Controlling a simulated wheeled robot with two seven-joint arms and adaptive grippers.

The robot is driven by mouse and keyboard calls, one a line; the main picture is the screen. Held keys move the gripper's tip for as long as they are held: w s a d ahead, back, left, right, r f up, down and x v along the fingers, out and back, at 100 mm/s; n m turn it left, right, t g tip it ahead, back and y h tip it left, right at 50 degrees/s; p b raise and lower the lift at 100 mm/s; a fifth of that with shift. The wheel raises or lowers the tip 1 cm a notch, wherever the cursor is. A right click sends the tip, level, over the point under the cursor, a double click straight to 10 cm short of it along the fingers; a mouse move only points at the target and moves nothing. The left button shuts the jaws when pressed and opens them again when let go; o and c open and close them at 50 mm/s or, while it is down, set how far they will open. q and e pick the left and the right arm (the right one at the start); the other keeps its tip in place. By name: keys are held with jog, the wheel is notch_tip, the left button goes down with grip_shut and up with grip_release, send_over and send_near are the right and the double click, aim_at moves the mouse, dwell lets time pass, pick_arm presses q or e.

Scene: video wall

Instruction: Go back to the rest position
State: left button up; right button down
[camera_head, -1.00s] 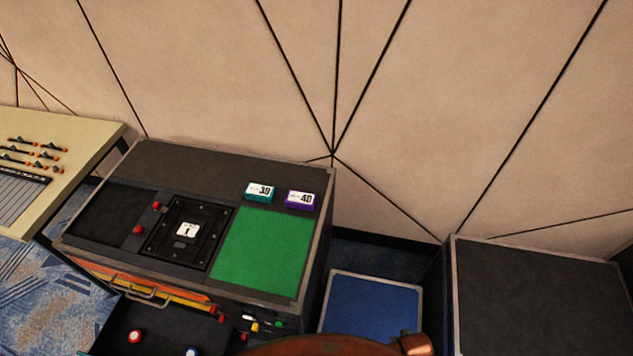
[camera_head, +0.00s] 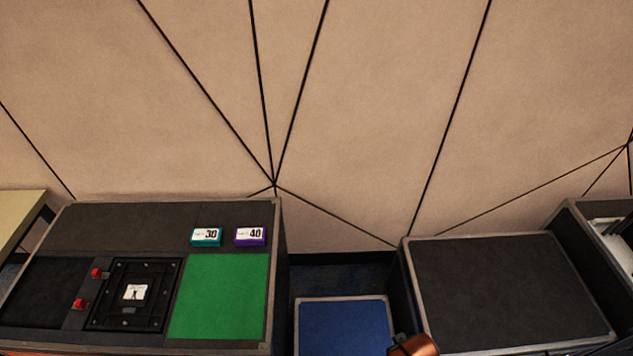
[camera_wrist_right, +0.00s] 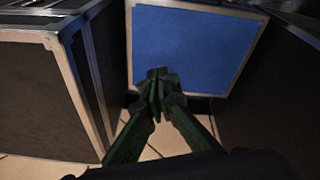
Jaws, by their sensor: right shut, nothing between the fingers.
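My right gripper (camera_wrist_right: 157,92) shows in the right wrist view with its dark green-and-black fingers closed together and nothing between them. It hangs in front of a blue panel (camera_wrist_right: 195,45) with a pale metal frame, between dark case sides. In the head view a copper-coloured part of my own arm (camera_head: 414,346) shows at the bottom edge, near the blue-topped box (camera_head: 343,326). My right gripper's fingers are not visible there. My left gripper is in neither current view.
A black console (camera_head: 128,215) with a green pad (camera_head: 219,296), a teal block marked 30 (camera_head: 206,237) and a purple block marked 40 (camera_head: 251,236) stands at left. A dark case (camera_head: 510,290) stands at right. A panelled wall (camera_head: 340,110) rises behind.

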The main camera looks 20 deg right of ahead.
jog(key=s+a+f+g, duration=0.1)
jog(key=s+f, duration=0.2)
jog(key=f, duration=0.9)
jog(key=s+f, duration=0.2)
jog(key=f, duration=1.1)
jog(key=s+f+n+g, duration=0.1)
jog(key=s+f, duration=1.4)
jog(key=s, duration=0.4)
jog(key=shift+s+y, duration=0.15)
jog(key=shift+y, duration=0.15)
jog(key=shift+a, duration=0.1)
